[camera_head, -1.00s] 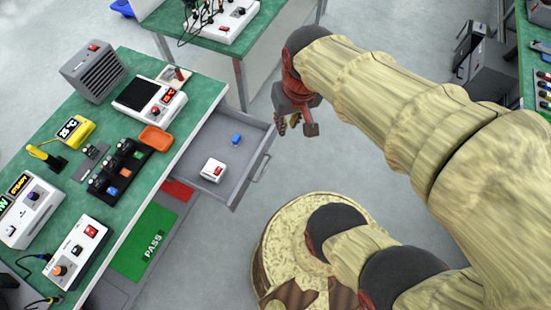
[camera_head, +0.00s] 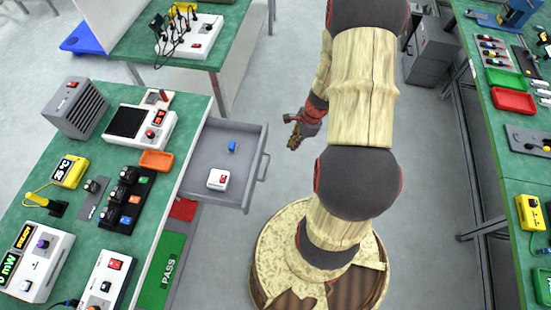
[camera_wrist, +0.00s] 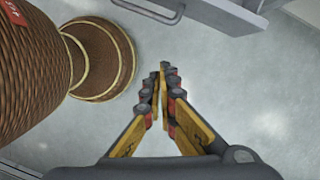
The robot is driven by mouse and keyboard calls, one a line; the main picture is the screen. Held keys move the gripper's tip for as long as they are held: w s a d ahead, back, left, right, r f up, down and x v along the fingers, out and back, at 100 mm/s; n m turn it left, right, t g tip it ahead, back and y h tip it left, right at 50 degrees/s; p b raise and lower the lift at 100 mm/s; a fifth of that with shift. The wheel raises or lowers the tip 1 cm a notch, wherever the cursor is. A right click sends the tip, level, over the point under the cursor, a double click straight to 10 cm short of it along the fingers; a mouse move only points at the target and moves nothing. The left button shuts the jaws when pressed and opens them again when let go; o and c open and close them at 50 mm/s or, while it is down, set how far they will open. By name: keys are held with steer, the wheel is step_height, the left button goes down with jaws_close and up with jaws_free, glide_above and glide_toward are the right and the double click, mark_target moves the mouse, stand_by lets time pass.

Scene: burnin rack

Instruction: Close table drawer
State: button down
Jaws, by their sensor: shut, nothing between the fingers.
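The grey table drawer (camera_head: 236,189) stands pulled out from the green-topped table (camera_head: 178,142) in the head view. A blue block and a white box with a red switch lie in it. Its handle (camera_head: 263,168) is on the right front face and also shows at the top of the wrist view (camera_wrist: 150,10). My gripper (camera_head: 294,138) is to the right of the drawer front, apart from it. In the wrist view my gripper's fingers (camera_wrist: 160,75) meet at the tips with nothing between them, over bare floor.
Instruments crowd the table, with an orange tray (camera_head: 156,161) near its edge. A second green table (camera_head: 130,45) stands behind. A right-hand bench (camera_head: 500,160) holds red and green trays. Floor between drawer and bench is clear apart from my base.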

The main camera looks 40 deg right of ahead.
steer(key=w+a+f+m+b, duration=0.1)
steer(key=w+a+f+b, duration=0.3)
steer(key=f, duration=0.4)
steer(key=shift+f+b, duration=0.15)
steer(key=shift+b, duration=0.15)
steer(key=shift+w+a, duration=0.1)
steer(key=shift+a, duration=0.05)
stand_by(0.4)
steer(key=p, duration=1.1)
glide_above(214, 149)
steer(key=shift+s+d, duration=0.35)
steer(key=shift+d, duration=0.1)
